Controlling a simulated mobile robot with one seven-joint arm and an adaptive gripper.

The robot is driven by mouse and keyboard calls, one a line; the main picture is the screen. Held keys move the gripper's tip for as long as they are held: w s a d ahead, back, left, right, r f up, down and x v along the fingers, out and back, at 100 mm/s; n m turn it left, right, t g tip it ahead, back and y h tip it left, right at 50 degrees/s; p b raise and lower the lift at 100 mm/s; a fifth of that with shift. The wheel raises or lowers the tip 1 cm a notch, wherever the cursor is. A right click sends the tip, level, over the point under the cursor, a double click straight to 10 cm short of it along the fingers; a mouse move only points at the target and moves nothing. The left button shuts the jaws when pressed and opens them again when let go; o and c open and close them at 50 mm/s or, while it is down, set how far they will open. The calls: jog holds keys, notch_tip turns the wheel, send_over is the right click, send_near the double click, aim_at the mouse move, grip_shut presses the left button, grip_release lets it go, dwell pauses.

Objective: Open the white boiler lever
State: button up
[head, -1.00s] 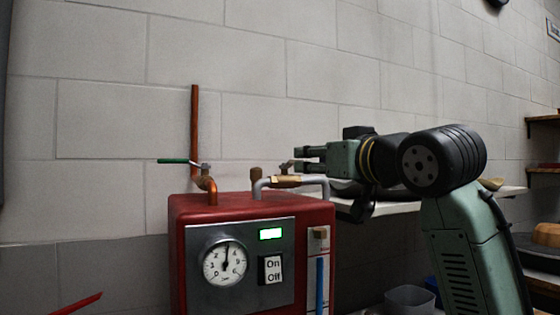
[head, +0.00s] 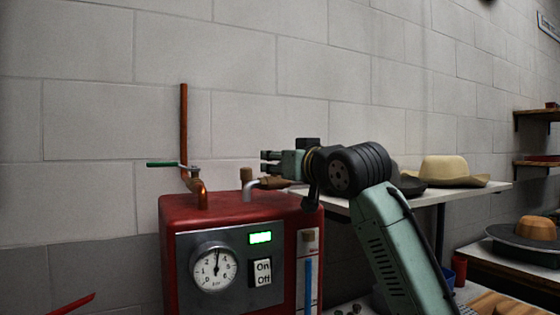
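The red boiler (head: 180,215) stands at the lower middle, with a dial and a lit green display on its front. A pale grey-white pipe (head: 248,190) rises from its top and runs right to a brass-coloured valve (head: 272,183). I cannot make out the white lever; the valve's upper side is close to my gripper and may be covered by it. My gripper (head: 265,161) points left just above this valve. Its two dark fingers are apart, one above the other, with nothing visible between them. Whether they touch the lever cannot be told.
A green-handled lever (head: 162,164) sits left on a copper pipe (head: 201,193). A vertical copper pipe (head: 184,125) runs up the block wall behind. A shelf (head: 480,194) with a cream hat (head: 452,171) is to the right.

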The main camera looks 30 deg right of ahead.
jog(key=shift+c, duration=0.4)
grip_shut()
dwell(0.4)
